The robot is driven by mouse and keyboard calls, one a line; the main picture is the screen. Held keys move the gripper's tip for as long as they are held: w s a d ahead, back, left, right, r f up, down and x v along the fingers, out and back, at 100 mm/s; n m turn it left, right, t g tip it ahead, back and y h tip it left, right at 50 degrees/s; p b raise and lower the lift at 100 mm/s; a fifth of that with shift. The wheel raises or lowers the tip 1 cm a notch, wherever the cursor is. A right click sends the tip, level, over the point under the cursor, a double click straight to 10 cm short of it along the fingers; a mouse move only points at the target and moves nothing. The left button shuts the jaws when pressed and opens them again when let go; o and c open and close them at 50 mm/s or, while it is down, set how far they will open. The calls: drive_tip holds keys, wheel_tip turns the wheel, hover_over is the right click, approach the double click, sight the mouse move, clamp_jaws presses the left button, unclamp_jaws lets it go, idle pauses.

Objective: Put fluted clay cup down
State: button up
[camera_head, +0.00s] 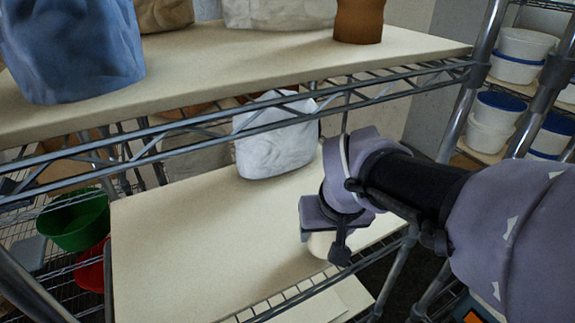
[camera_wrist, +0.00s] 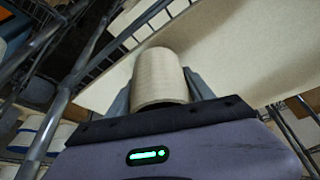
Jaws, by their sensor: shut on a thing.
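The fluted clay cup (camera_wrist: 158,74) is cream coloured with fine ribs. It sits between the two fingers of my gripper (camera_wrist: 157,92) in the wrist view. In the head view, my gripper (camera_head: 325,230) is at the right front edge of the lower shelf board, and a pale part of the cup (camera_head: 319,244) shows beneath it. My gripper is shut on the cup. Most of the cup is hidden by the gripper in the head view. I cannot tell whether its base touches the board.
The lower shelf board (camera_head: 190,240) is bare across its front and left. A white crumpled bag-like vessel (camera_head: 277,138) stands at its back. The upper shelf (camera_head: 240,60) and its wire rail hang over it. Green (camera_head: 75,222) and red (camera_head: 92,268) bowls sit at left.

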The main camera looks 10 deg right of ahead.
drive_tip(key=w, duration=0.2)
drive_tip(key=w+f+b, duration=0.1)
drive_tip(key=w, duration=0.1)
drive_tip(key=shift+w+d, duration=0.1)
drive_tip(key=shift+d, duration=0.1)
drive_tip(key=shift+w+f+b, duration=0.1)
drive_tip(key=shift+f+b, duration=0.2)
drive_tip(key=shift+f, duration=0.05)
drive_tip(key=shift+s+r, duration=0.2)
drive_tip(key=shift+f, duration=0.25)
drive_tip(key=o, duration=1.7)
drive_tip(key=shift+c, duration=0.2)
